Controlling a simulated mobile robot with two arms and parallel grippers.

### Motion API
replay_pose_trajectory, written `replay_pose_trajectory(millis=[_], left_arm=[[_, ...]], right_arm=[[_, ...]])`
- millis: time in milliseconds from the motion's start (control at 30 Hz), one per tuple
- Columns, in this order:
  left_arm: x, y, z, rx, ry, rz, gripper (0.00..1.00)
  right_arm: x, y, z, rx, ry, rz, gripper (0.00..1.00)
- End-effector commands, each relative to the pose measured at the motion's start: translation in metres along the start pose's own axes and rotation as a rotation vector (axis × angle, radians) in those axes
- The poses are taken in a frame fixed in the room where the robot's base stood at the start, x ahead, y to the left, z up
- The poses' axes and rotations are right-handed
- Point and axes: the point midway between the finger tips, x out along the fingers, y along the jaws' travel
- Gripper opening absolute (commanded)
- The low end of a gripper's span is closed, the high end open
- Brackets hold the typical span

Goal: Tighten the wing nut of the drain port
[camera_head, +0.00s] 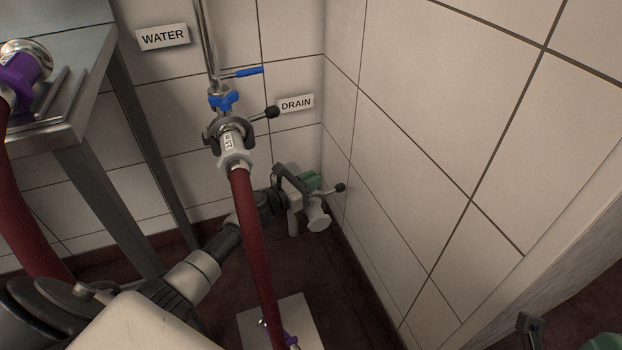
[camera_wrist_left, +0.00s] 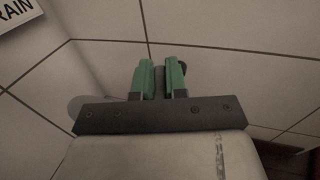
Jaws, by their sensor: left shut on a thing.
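My left gripper (camera_head: 312,182), with green fingers, is low in the corner below the DRAIN sign (camera_head: 296,102). It is shut on the wing nut of the drain port, whose black knob (camera_head: 341,187) sticks out to the right of the fingers. In the left wrist view, the green fingers (camera_wrist_left: 160,80) close on a dark narrow part, with the black knob (camera_wrist_left: 186,69) just behind. The drain port is mostly hidden; a pale rounded part (camera_head: 318,218) shows below the gripper. At the lower right edge, a green piece (camera_head: 604,342) seems to be part of my right gripper, mostly cut off.
A red hose (camera_head: 253,235) hangs from the clamped water fitting (camera_head: 230,135) with its blue valve and crosses in front of my left arm. A metal table (camera_head: 90,110) with a purple-collared hose end (camera_head: 20,78) stands at left. Tiled walls close in behind and right.

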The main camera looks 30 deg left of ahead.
Motion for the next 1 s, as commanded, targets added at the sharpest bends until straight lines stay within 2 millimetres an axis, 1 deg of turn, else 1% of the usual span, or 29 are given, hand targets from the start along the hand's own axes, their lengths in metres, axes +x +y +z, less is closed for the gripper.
replay_pose_trajectory(millis=[200,633,667,800,1000], left_arm=[[0.0005,-0.0002,-0.0002,0.001,0.0,-0.043,0.0],[0.0007,-0.0006,0.0003,0.001,-0.001,-0.05,0.0],[0.0007,-0.0006,0.0003,0.001,-0.001,-0.05,0.16],[0.0006,-0.0005,0.0004,0.001,-0.001,-0.05,0.37],[0.0005,-0.0004,0.0003,0.001,-0.001,-0.049,0.38]], right_arm=[[-0.0005,-0.0001,0.0002,0.0,0.0,0.0,0.0],[-0.0004,-0.0001,0.0002,0.0,0.0,0.0,0.0],[-0.0004,-0.0001,0.0002,0.0,0.0,0.0,0.0],[-0.0003,-0.0001,0.0002,0.0,0.0,0.0,0.0],[-0.0002,0.0,0.0001,0.0,0.0,0.0,0.0]])
